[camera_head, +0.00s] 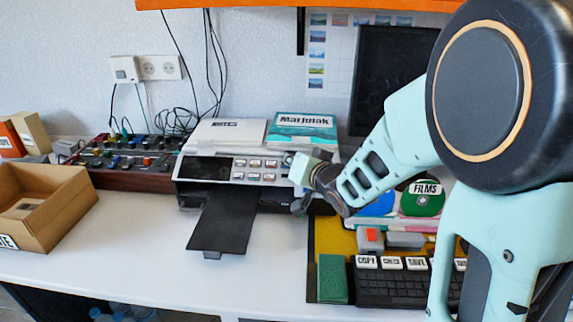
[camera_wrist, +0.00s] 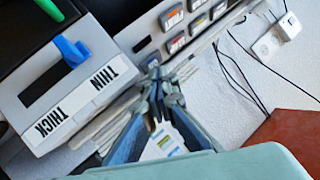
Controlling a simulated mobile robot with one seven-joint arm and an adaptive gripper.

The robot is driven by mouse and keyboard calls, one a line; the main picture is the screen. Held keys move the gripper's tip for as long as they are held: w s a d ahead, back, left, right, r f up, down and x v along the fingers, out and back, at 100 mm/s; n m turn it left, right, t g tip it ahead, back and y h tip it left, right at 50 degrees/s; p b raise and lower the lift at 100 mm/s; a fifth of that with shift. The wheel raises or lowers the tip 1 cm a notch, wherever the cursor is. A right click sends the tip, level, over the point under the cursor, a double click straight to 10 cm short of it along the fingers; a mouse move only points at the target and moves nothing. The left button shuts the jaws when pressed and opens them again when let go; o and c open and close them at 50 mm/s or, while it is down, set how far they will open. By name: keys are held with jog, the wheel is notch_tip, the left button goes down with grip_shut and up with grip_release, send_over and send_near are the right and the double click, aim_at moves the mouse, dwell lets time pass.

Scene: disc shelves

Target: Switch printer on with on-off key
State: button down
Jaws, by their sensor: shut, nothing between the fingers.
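The printer (camera_head: 222,182) stands on the white table against the wall. It has a dark screen (camera_head: 205,168), two rows of keys (camera_head: 255,170) and a black tray (camera_head: 224,222) sticking out in front. The key panel (camera_wrist: 186,22) also shows in the wrist view; I cannot tell which key is the on-off key. My gripper (camera_head: 300,206) is at the printer's right end, right of the keys. In the wrist view my gripper (camera_wrist: 158,86) is shut and empty, its tips near the panel's edge. I cannot tell whether they touch it.
A grey unit with a blue lever (camera_wrist: 70,50) and THIN/THICK label lies beside the panel. A mixer board (camera_head: 130,160) and cardboard box (camera_head: 45,205) stand left. A keyboard (camera_head: 390,288) and green block (camera_head: 333,278) are front right. The table left of the tray is clear.

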jog(key=shift+d+f+b, duration=0.15)
jog(key=shift+d+f, duration=0.05)
jog(key=shift+f, duration=0.3)
jog(key=shift+d+f+b, duration=0.15)
jog(key=shift+d+f, duration=0.05)
jog(key=shift+f, duration=0.25)
jog(key=shift+s+d+r+p, duration=0.15)
jog(key=shift+d+r+p, duration=0.05)
jog(key=shift+r+p, duration=0.25)
dwell(0.3)
jog(key=shift+s+r+p, duration=0.2)
jog(key=shift+r+p, duration=0.15)
jog(key=shift+r, duration=0.1)
jog(key=r+p, duration=0.1)
jog(key=s+r+p, duration=0.1)
jog(key=r, duration=0.1)
jog(key=s+r+p, duration=0.1)
jog(key=r, duration=0.1)
jog(key=shift+s+a, duration=0.2)
jog(key=shift+a, duration=0.15)
dwell(1.1)
